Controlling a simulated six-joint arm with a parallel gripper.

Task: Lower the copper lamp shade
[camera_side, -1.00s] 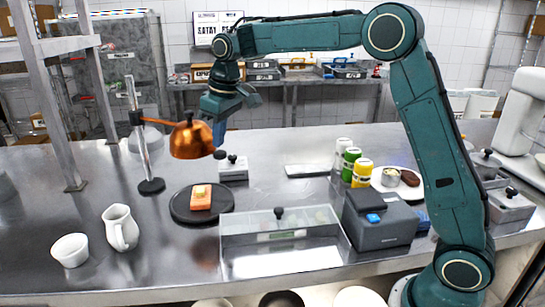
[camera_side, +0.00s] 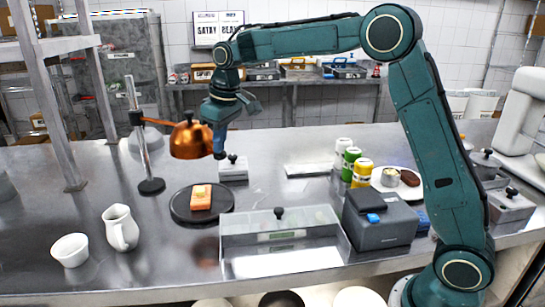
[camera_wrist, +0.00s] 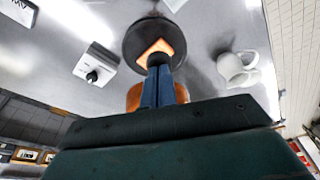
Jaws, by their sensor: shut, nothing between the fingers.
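The copper lamp shade (camera_side: 188,141) hangs from a short arm on an upright metal stand (camera_side: 143,140), above and slightly left of the dark round plate (camera_side: 181,212). An orange block of food (camera_side: 201,197) lies on that plate. My gripper (camera_side: 220,154) is shut and empty, pointing down just right of the shade. I cannot tell whether it touches the shade. In the wrist view the shut blue fingers (camera_wrist: 160,72) hide the middle of the shade (camera_wrist: 133,97), and the plate (camera_wrist: 130,40) with the food lies beyond the fingertips.
A small lidded metal container (camera_side: 234,174) stands just right of my gripper. A white jug (camera_side: 121,228) and a white bowl (camera_side: 70,250) stand at the front left. A clear lidded bin (camera_side: 280,240) is in front.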

